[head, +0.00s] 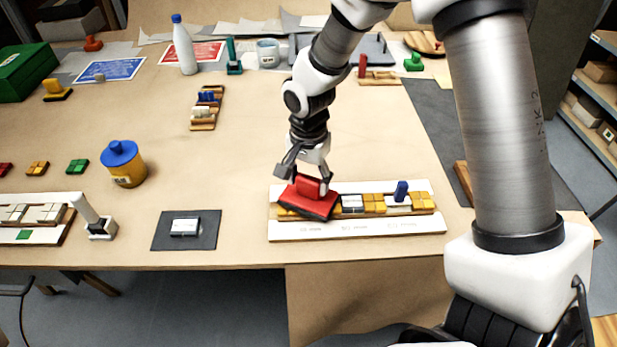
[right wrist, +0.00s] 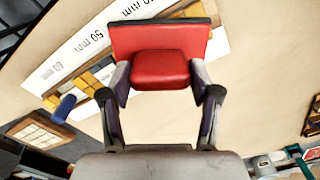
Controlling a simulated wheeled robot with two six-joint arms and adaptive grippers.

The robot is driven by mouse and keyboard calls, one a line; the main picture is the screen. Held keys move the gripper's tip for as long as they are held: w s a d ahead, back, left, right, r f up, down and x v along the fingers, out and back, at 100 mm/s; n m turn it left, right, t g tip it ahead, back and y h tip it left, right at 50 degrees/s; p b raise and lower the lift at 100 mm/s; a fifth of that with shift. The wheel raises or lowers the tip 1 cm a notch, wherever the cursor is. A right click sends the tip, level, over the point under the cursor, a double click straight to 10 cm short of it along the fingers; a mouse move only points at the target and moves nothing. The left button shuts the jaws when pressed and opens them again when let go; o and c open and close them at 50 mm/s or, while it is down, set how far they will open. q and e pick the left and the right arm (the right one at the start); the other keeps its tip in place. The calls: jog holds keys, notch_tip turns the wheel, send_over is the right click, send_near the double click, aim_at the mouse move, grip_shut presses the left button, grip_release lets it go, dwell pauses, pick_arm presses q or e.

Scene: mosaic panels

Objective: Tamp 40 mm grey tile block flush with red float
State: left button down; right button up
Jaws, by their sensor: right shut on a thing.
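My right gripper (head: 309,178) is shut on the handle of the red float (head: 303,204), and the right wrist view shows its fingers (right wrist: 160,85) on either side of the red handle (right wrist: 160,68). The float is over the left part of a white-edged mosaic panel (head: 290,231) and looks tilted; I cannot tell whether it touches the tiles. A grey tile block (head: 352,203) shows just right of the float, and another greyish block lies farther right by a blue peg (head: 401,191). I cannot tell which is 40 mm. The float hides the panel's left slots. My left gripper is not in view.
A grey-white block (head: 184,226) lies on a dark mat (head: 207,240) left of the panel. A yellow pot with a blue lid (head: 121,158), a second panel (head: 35,236) and a white-handled tool (head: 101,228) stand farther left.

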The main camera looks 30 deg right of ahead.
jog(key=shift+f+b, duration=0.5)
jog(key=shift+f, duration=0.2)
dwell(0.7)
jog(key=shift+s+f, duration=0.15)
jog(key=shift+f, duration=0.05)
dwell(1.3)
notch_tip(320, 180, up, 7)
jog(key=p, duration=0.6)
jog(key=shift+r+p, duration=0.15)
jog(key=shift+p, duration=0.25)
jog(key=shift+w, duration=0.2)
